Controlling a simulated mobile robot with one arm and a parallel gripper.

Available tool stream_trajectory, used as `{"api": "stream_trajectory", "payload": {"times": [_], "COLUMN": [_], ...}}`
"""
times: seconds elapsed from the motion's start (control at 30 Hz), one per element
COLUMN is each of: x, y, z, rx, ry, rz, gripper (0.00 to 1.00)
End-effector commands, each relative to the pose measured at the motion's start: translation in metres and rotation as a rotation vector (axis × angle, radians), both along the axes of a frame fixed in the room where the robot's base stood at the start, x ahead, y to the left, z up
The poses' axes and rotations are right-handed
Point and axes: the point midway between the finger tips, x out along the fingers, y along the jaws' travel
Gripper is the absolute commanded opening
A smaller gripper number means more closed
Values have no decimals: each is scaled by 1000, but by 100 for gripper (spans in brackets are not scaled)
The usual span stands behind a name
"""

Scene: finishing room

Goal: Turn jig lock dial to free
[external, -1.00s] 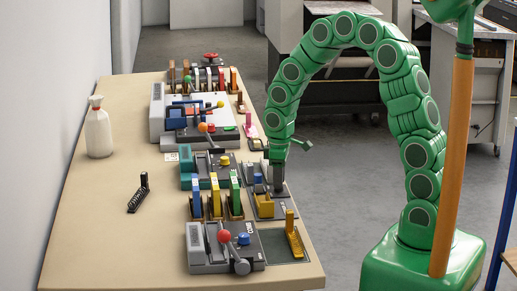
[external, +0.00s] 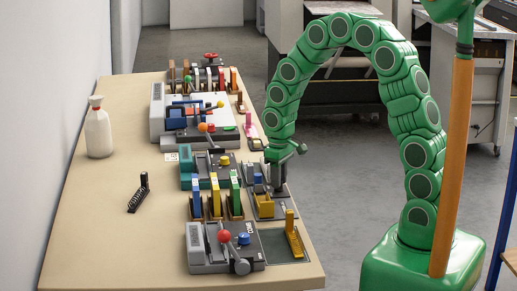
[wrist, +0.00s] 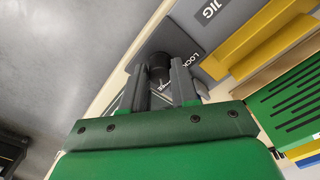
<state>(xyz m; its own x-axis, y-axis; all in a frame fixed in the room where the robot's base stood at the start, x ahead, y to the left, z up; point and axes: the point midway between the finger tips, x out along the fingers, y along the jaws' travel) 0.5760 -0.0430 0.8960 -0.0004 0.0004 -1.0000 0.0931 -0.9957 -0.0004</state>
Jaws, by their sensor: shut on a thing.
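The jig lock dial (wrist: 160,66) is a black round knob on a dark grey plate (wrist: 182,28) in the wrist view. The word LOCK shows on the plate to the right of it. A second marking below the dial is partly hidden between my fingers and cannot be read surely. My gripper (wrist: 166,80) is shut on the dial, one finger on each side. In the external view my gripper (external: 278,188) points down at the jig station (external: 268,212) near the bench's right edge, and it hides the dial there.
Yellow bars and a green slotted block (wrist: 292,100) lie right of the dial. On the bench, a lever unit with a red ball (external: 225,237) stands in front, and more fixtures stand behind. A white bottle (external: 98,132) stands at left. The bench's left side is mostly clear.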

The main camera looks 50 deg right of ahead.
Motion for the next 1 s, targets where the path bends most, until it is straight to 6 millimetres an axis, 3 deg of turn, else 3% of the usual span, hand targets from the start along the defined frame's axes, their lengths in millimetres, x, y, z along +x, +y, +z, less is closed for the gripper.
{"api": "stream_trajectory", "payload": {"times": [0.17,0.2,0.33,0.73,1.0], "x": [-1,-1,-1,0,1], "y": [0,0,0,0,0], "z": [0,0,0,3,29], "rx": [1,1,0,0,-1], "ry": [3,3,2,0,-5], "rz": [1,1,1,2,2], "gripper": [0,34,54,54,54]}}
